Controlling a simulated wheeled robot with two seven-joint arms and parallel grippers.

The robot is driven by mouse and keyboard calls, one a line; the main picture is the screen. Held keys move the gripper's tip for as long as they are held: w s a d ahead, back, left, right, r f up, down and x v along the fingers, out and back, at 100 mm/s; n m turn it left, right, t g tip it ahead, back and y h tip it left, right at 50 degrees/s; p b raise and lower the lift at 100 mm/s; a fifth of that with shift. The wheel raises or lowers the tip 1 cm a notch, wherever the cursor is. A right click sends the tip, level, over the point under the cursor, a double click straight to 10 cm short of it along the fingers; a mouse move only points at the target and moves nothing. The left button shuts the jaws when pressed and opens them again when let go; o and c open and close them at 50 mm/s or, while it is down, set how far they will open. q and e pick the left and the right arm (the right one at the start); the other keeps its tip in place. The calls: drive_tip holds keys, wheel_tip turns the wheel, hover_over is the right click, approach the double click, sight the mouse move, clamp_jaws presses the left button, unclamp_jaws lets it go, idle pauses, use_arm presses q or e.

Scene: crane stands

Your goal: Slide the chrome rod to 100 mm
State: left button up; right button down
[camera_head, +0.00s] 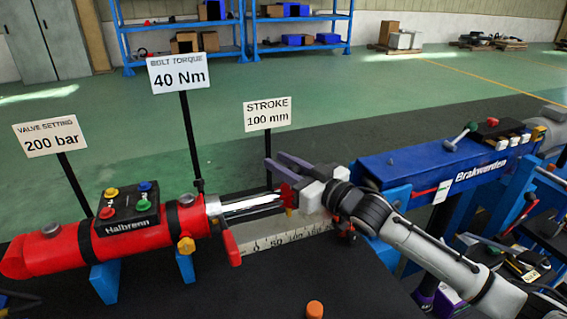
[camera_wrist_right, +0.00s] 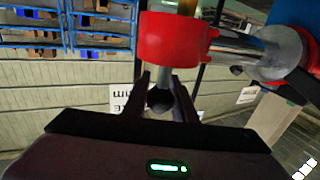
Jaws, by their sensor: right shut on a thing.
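The chrome rod (camera_head: 250,207) sticks out of the right end of the red Halbrenn cylinder (camera_head: 150,229). It also shows in the right wrist view (camera_wrist_right: 236,46). Its outer end carries a red rod end (camera_wrist_right: 175,38), partly hidden by my gripper in the head view. My right gripper (camera_head: 276,160) is at the rod end, its fingers (camera_wrist_right: 164,80) closed around a grey pin with a dark round end below the red piece. A white scale (camera_head: 285,238) lies under the rod; its reading is too small to tell. My left gripper is not in view.
A sign (camera_head: 268,114) reads STROKE 100 mm; other signs give bolt torque (camera_head: 178,73) and valve setting (camera_head: 50,136). A blue Brakwerden unit (camera_head: 440,165) stands to the right, behind my right arm. An orange-topped knob (camera_head: 314,309) stands on the dark table in front.

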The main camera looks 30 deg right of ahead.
drive_tip(key=c, duration=1.5)
unclamp_jaws()
drive_tip(key=shift+o, duration=0.2)
approach(299, 173)
drive_tip(key=shift+b+x, duration=0.3)
drive_tip(key=shift+x, duration=2.2)
drive_tip(key=shift+s, duration=0.1)
